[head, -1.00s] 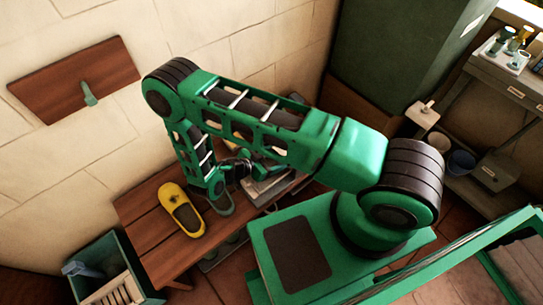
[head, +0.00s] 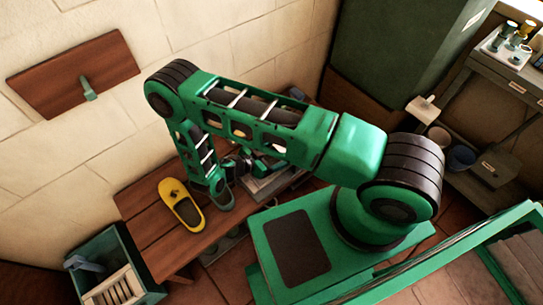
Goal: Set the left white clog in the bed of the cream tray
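My gripper (head: 247,166) is a small dark shape behind my forearm, above the wooden bench; its fingers are too hidden to read. A pale, shallow tray-like thing (head: 270,188) lies on the right part of the bench, just below and right of my gripper, mostly covered by my arm. I cannot make out a white clog; my arm hides much of the bench.
The wooden bench (head: 150,236) has bare slats at its left end. A teal crate (head: 151,294) with pale contents stands on the floor at the lower left. A green cabinet (head: 400,50) stands behind. A shelf unit (head: 490,78) with bottles is at the right.

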